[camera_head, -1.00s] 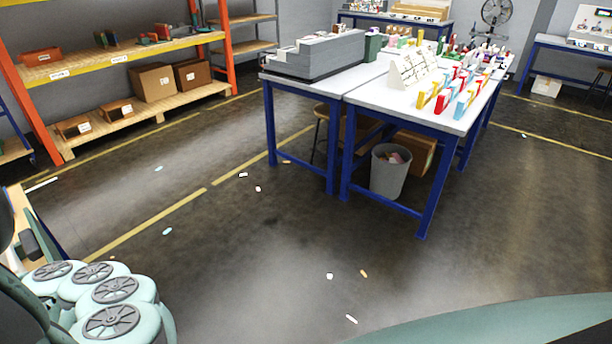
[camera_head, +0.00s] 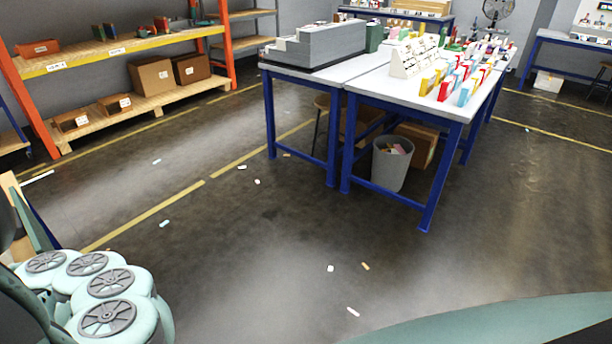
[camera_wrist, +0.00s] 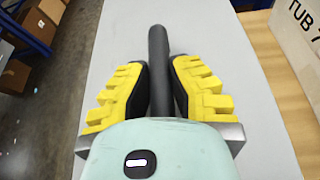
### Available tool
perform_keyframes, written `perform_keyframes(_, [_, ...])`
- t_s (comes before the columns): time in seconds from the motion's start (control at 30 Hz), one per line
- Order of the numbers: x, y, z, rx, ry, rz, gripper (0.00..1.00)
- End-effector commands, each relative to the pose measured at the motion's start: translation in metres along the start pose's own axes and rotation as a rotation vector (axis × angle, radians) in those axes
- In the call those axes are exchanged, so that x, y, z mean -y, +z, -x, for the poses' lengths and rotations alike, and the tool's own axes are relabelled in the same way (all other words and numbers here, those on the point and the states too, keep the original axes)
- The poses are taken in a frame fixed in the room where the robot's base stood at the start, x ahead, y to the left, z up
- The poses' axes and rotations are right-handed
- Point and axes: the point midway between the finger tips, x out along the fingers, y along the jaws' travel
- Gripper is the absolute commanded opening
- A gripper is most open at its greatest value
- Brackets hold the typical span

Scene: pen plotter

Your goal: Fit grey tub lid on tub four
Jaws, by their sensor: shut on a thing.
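My gripper (camera_wrist: 160,85), with stepped yellow fingers and dark pads, shows in the wrist view. It is shut on a dark grey, narrow bar-like thing, which I take to be the grey tub lid (camera_wrist: 158,45) seen edge-on. The lid stands out past the fingertips, above a pale grey surface (camera_wrist: 115,40). A white box or panel marked "TUB 7" (camera_wrist: 298,30) is at the upper right. I cannot make out tub four in either view. The gripper is not in the head view.
A wooden strip (camera_wrist: 262,80) lies right of the grey surface in the wrist view. The head view shows blue-legged tables (camera_head: 400,95), a grey waste bin (camera_head: 391,170) and an orange-framed shelf (camera_head: 120,45). Open floor (camera_head: 270,250) with small scraps lies between.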

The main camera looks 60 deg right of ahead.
Motion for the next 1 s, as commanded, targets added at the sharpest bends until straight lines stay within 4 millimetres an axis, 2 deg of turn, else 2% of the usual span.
perform_keyframes(0.17, [0.001,0.001,0.001,0.002,-0.004,-0.001,0.00])
perform_keyframes(0.2, [0.001,0.001,0.001,0.001,-0.004,-0.001,0.24])
perform_keyframes(0.4, [0.001,0.000,0.001,0.001,-0.003,-0.001,0.45])
perform_keyframes(0.77, [0.002,0.000,0.004,0.001,-0.004,-0.001,0.45])
perform_keyframes(1.0, [0.003,-0.001,0.026,-0.001,-0.009,-0.002,0.45])
